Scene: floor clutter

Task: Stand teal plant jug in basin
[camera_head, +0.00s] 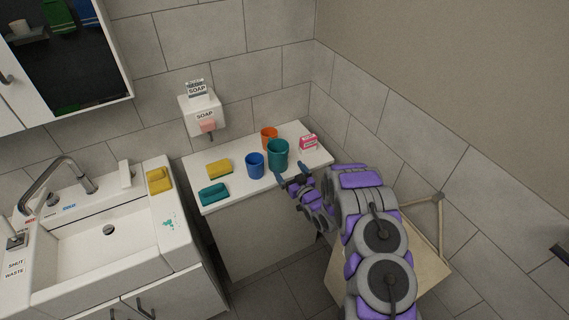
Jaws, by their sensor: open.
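The teal jug (278,154) stands upright on the white side table, between a blue cup and an orange cup and a little larger than both. My gripper (290,173) is open just in front of the jug, its blue fingertips spread toward it. I cannot tell whether a fingertip touches the jug. The basin (103,245) is the white sink at the left, with a drain in it and a grey tap (62,180) behind. No jug is in the visible part of the basin.
The white table (236,195) also bears the blue cup (255,165), orange cup (268,136), yellow sponge (219,168), teal sponge (214,194) and a pink-white box (308,142). A yellow sponge (159,180) lies on the sink's right edge. A soap dispenser (203,115) hangs on the wall.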

